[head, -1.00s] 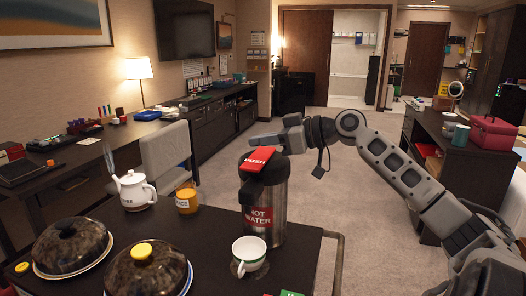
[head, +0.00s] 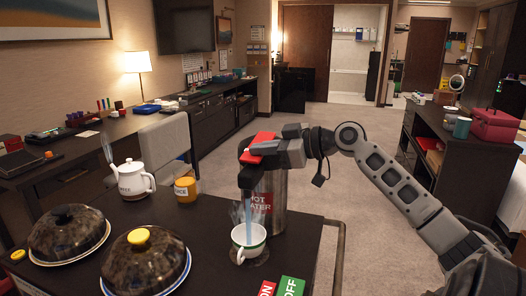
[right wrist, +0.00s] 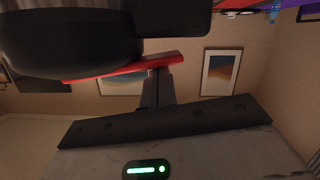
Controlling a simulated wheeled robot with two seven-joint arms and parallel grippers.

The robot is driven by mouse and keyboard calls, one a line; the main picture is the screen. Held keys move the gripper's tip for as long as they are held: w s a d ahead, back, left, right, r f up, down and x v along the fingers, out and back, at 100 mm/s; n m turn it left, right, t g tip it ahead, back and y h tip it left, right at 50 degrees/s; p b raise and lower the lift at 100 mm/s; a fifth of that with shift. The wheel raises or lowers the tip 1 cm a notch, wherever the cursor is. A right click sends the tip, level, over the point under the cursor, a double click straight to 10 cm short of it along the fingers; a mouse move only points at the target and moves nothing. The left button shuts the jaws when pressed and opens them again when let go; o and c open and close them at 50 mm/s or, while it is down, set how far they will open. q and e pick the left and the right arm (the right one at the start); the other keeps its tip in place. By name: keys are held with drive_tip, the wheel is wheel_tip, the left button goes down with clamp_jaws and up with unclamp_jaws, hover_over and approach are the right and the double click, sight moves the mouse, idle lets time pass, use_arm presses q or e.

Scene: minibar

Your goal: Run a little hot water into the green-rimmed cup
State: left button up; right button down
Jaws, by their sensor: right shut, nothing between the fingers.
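The green-rimmed cup (head: 248,251) is white and stands upright on the dark table under the dispenser spout. The hot water dispenser (head: 284,183) is a steel flask with a black top and a red push pad (head: 263,138). A bluish stream of water (head: 249,220) runs from the spout into the cup, with pale steam around it. My right gripper (head: 270,151) is shut and empty, at the dispenser's top against the red pad. The red pad also shows in the right wrist view (right wrist: 125,70), beside the black top. My left gripper is out of view.
Two dark dish covers on plates (head: 68,232) (head: 145,262) sit at the left front of the table. A white coffee pot (head: 131,180) and an orange juice jar (head: 185,189) stand behind.

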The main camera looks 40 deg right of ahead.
drive_tip(key=shift+f+p, duration=0.2)
drive_tip(key=shift+p, duration=0.15)
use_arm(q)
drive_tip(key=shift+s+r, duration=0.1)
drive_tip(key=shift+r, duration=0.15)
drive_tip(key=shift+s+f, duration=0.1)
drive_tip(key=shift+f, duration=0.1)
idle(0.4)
